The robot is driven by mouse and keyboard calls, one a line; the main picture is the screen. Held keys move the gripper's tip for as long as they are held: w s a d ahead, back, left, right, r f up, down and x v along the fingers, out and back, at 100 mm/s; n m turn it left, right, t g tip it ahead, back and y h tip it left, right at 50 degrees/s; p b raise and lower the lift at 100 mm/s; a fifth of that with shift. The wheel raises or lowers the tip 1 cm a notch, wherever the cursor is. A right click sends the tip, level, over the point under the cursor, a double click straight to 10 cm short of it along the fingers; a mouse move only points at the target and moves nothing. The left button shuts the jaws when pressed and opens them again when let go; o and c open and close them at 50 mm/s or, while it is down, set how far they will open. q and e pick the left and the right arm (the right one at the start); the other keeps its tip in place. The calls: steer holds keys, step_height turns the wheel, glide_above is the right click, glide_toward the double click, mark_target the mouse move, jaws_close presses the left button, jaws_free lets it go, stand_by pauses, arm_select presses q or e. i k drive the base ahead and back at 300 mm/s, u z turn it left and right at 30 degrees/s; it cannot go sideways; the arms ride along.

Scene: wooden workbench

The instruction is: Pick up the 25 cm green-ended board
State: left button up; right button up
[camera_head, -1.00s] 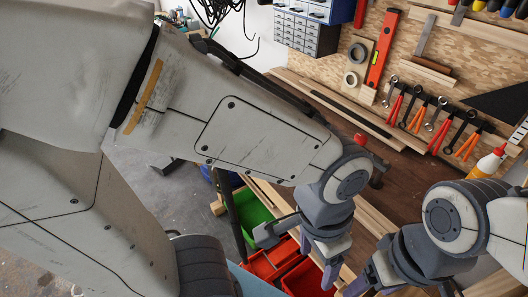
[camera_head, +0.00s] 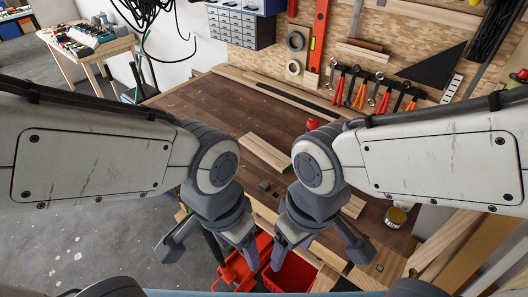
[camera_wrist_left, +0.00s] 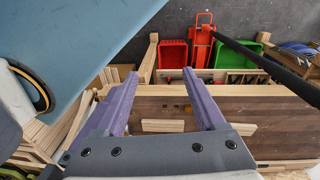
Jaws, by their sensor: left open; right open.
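My left gripper (camera_head: 243,248) points down over the front edge of the bench in the head view. Its two purple fingers are spread with nothing between them in the left wrist view (camera_wrist_left: 160,82). My right gripper (camera_head: 288,252) hangs just to its right, open, with nothing seen in it. A pale board (camera_head: 266,152) lies on the dark bench top beyond the grippers, apart from them. In the left wrist view a pale board (camera_wrist_left: 163,126) also lies on the bench.
The bench top (camera_head: 200,105) is mostly bare at the left. Red bins (camera_head: 292,272) stand below the front edge. A small can (camera_head: 396,217) stands at the right. More planks (camera_head: 460,245) are at the far right. Tools hang on the back panel.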

mark_target(280, 162)
steer(key=z, duration=1.3)
steer(key=k, duration=1.1)
steer(key=u, duration=1.65)
steer(key=i, duration=1.5)
